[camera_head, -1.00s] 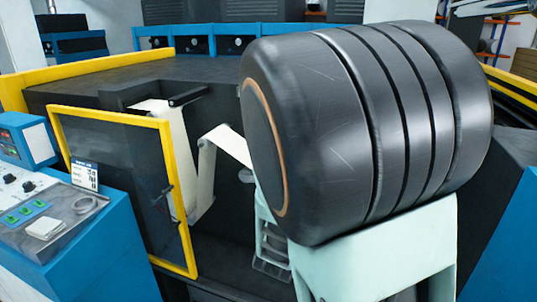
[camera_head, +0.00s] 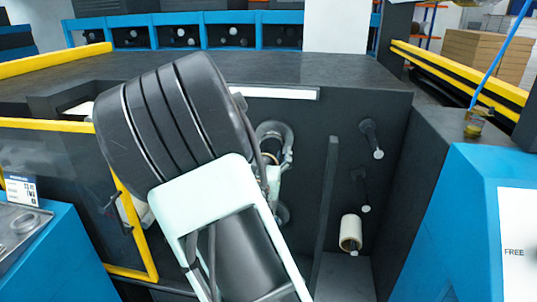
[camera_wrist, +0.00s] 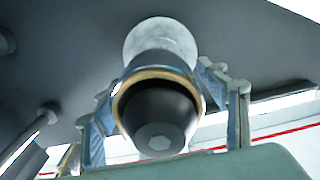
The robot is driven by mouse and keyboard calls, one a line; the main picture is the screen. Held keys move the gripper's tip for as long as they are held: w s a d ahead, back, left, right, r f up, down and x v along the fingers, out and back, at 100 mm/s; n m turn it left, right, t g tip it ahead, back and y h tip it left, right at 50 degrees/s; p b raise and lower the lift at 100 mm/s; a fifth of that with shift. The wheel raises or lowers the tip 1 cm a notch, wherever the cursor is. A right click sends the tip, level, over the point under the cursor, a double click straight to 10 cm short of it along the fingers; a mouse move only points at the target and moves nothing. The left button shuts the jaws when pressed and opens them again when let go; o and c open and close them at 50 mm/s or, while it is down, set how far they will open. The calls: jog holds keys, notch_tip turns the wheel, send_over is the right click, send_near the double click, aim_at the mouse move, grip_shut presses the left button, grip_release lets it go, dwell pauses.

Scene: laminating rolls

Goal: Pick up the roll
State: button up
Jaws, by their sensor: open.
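My gripper (camera_head: 272,165) is partly hidden behind my forearm in the head view. In the wrist view its open fingers (camera_wrist: 168,105) stand on either side of a dark round piece with a brown-gold ring (camera_wrist: 158,75) and a black tapered end. A pale disc (camera_wrist: 160,38) lies behind that piece. I cannot tell whether the fingers touch it, or whether it is a roll or a bare spindle. A small cream roll (camera_head: 350,235) with a hollow core sits low on the dark machine front, to the right of my gripper.
Two pegs (camera_head: 372,140) (camera_head: 361,192) stick out above the cream roll. A dark upright bar (camera_head: 328,200) stands between my gripper and the roll. A yellow-framed door (camera_head: 133,235) is at left. A blue cabinet (camera_head: 460,210) stands at right.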

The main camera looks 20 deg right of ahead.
jog(key=shift+c, duration=0.5)
jog(key=c, duration=1.2)
jog(key=shift+r+b, duration=0.15)
jog(key=shift+b, duration=0.15)
